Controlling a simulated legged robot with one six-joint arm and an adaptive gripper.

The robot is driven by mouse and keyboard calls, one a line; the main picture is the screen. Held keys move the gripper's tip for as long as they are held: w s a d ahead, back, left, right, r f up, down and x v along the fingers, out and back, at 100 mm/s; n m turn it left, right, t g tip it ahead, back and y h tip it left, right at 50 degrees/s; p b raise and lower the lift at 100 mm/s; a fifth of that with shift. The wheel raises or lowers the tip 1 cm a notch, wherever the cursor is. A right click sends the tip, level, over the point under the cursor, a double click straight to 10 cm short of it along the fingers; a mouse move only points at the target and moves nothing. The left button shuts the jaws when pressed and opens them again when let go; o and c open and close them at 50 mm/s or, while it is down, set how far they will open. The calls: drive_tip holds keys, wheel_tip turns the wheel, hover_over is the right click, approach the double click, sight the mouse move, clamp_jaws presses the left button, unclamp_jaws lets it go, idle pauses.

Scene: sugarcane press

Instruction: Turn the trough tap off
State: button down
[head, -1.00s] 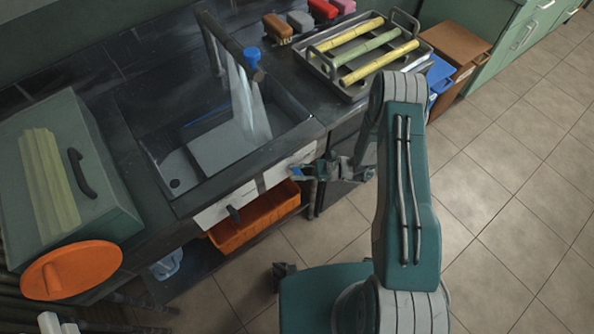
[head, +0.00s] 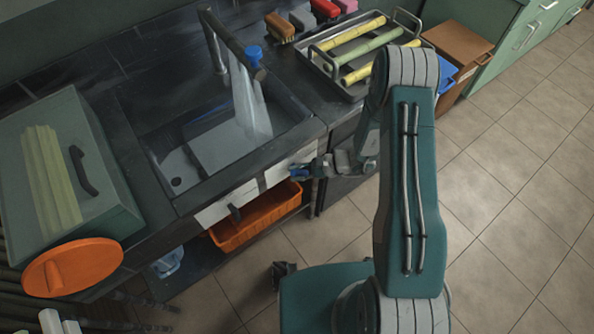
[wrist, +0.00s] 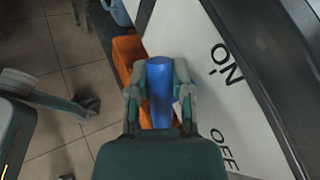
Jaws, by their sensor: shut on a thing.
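The trough (head: 172,203) is a dark sink with a pale board inside. A tall dark spout (head: 232,42) with a blue knob (head: 253,54) on it pours a stream of water (head: 250,105) into the trough. A blue tap handle (wrist: 160,90) stands out from the white front panel (wrist: 225,75). My gripper (wrist: 160,97) is shut on this handle, with one finger on each side. The panel reads "ON" at the upper right and "OFF" lower down in the wrist view. In the head view my gripper (head: 304,171) is at the right end of the panel.
An orange bin (head: 255,222) is on the shelf below. A rack of canes (head: 352,95), several brushes and a green press box (head: 100,175) are on the counter. Tiled floor is clear at right.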

drive_tip(key=h, duration=0.1)
drive_tip(key=n+t+h, duration=0.1)
drive_tip(key=h, duration=0.1)
drive_tip(key=shift+s+a+f+n+t+h, duration=0.1)
drive_tip(key=shift+a+f+n+t+h, duration=0.2)
drive_tip(key=shift+n+h, duration=0.1)
drive_tip(key=shift+s+f+n+t+h, duration=0.15)
drive_tip(key=shift+n+t+h, duration=0.25)
drive_tip(key=shift+h, duration=0.4)
drive_tip(key=shift+w+f+n+t+h, duration=0.1)
drive_tip(key=shift+f+n+t+h, duration=0.2)
drive_tip(key=shift+h, duration=0.5)
drive_tip(key=shift+s, duration=0.1)
drive_tip(key=c, duration=0.8)
unclamp_jaws()
drive_tip(key=shift+r, duration=0.1)
drive_tip(key=v, duration=1.1)
drive_tip(key=shift+s+r, duration=0.25)
drive_tip(key=shift+r, duration=0.05)
